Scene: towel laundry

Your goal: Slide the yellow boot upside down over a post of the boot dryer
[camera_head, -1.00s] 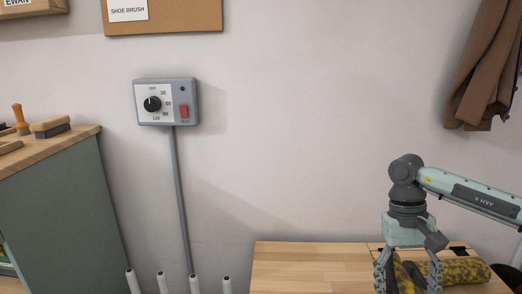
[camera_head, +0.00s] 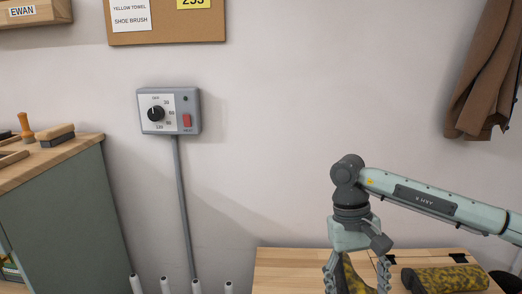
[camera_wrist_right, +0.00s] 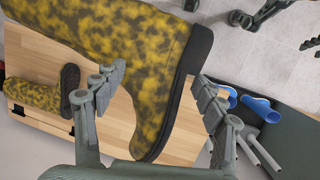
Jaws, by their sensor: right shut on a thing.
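My right gripper (camera_head: 357,289) is at the lower edge of the head view, over the left half of the wooden bench. It is shut on a yellow, dark-mottled boot (camera_head: 357,276). In the right wrist view the held boot (camera_wrist_right: 110,45) fills the upper left, with its black sole facing lower right. White boot dryer posts (camera_head: 196,286) stand to the left of the gripper, apart from it; their lower parts are cut off. A second mottled boot (camera_head: 445,279) lies on the bench to the right. My left gripper (camera_wrist_right: 272,30) shows partly at the top of the wrist view, fingers apart.
The wooden bench (camera_head: 285,262) has bare room at its left. A green cabinet (camera_head: 60,215) with brushes stands at the left. A dial box (camera_head: 170,111) and its pipe are on the wall. Blue footwear (camera_wrist_right: 262,108) sits near the posts (camera_wrist_right: 250,150) in the wrist view.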

